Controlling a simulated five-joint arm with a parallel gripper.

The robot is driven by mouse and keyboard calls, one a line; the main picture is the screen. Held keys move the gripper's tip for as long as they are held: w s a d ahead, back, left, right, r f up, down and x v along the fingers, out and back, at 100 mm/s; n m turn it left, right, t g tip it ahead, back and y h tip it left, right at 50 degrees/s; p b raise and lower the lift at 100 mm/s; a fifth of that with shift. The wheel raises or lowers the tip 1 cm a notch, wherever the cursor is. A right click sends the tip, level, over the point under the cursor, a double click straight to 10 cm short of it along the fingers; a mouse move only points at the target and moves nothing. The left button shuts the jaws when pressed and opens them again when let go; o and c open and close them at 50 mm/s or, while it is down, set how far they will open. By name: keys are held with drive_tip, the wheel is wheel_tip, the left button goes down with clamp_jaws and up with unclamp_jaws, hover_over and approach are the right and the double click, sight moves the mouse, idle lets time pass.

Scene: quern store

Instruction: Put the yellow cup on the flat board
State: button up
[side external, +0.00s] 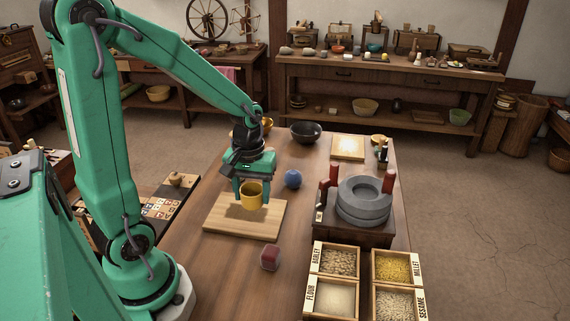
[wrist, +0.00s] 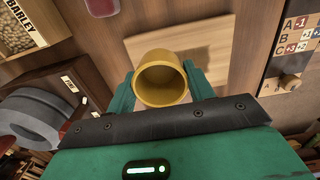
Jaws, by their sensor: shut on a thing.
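The yellow cup (side external: 251,195) is held upright between the fingers of my gripper (side external: 252,190) in the side external view. In the wrist view the cup (wrist: 160,79) shows its open, empty mouth between the green fingertips (wrist: 160,88). The flat board (side external: 244,224) is a pale wooden rectangle on the table. The cup appears above the board's back part, with a shadow on the board below it. In the wrist view the board (wrist: 215,47) lies behind the cup, partly hidden by it.
A blue ball (side external: 292,179) is right of the cup. A dark red block (side external: 270,257) lies in front of the board. A grey quern (side external: 363,201) and grain boxes (side external: 338,262) stand at the right. A black bowl (side external: 305,132) is farther back.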

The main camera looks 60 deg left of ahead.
hover_over(246, 213)
wheel_tip(246, 213, down, 3)
drive_tip(key=shift+f, duration=0.2)
drive_tip(key=shift+f, duration=0.15)
drive_tip(key=shift+f, duration=1.9)
drive_tip(key=shift+f, duration=0.1)
drive_tip(key=o, duration=1)
wheel_tip(246, 213, up, 12)
drive_tip(key=shift+w+r, duration=0.1)
drive_tip(key=shift+r, duration=0.05)
